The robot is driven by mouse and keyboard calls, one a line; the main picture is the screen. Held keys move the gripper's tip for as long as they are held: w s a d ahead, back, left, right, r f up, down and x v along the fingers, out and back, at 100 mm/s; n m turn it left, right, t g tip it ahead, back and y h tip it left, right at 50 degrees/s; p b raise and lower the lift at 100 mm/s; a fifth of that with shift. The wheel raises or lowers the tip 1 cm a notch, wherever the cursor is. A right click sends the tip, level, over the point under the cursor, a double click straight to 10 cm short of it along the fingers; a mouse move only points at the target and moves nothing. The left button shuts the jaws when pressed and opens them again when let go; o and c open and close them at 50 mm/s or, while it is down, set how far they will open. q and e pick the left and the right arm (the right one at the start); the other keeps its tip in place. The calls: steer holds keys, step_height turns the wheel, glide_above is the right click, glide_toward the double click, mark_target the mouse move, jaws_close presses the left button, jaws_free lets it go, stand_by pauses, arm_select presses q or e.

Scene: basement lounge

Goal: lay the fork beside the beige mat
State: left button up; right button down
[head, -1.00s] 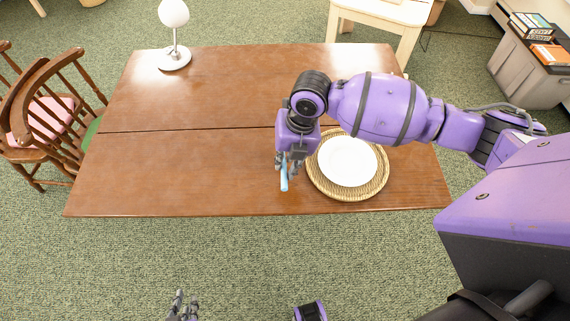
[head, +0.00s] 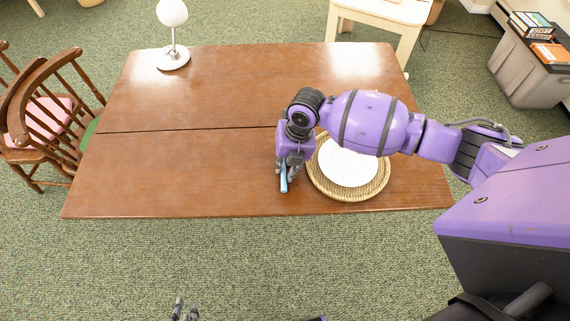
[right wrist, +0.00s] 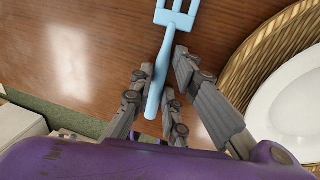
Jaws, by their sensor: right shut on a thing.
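The light blue fork (right wrist: 165,55) is held in my right gripper (right wrist: 158,95), with its tines towards the top of the right wrist view. In the head view the fork (head: 284,184) shows below the fingers of my right gripper (head: 288,170), over the near part of the table, just left of the mat. I cannot tell whether the fork touches the table. The beige woven mat (head: 378,184) is round and lies under a white plate; my right arm hides its far part. The mat also shows in the right wrist view (right wrist: 240,75). My left gripper (head: 184,311) is at the bottom edge, fingers apart, empty.
The white plate (head: 348,168) sits on the mat. A white lamp (head: 173,40) stands at the far left. Wooden chairs (head: 40,110) are at the left side.

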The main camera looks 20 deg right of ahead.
steer(key=c, duration=1.7)
jaws_free()
steer(key=r, duration=0.4)
steer(key=d+r, duration=0.1)
steer(key=r, duration=0.3)
steer(key=d+r, duration=0.1)
steer(key=r, duration=0.3)
steer(key=shift+s+d+p, duration=0.1)
steer(key=shift+s+p, duration=0.25)
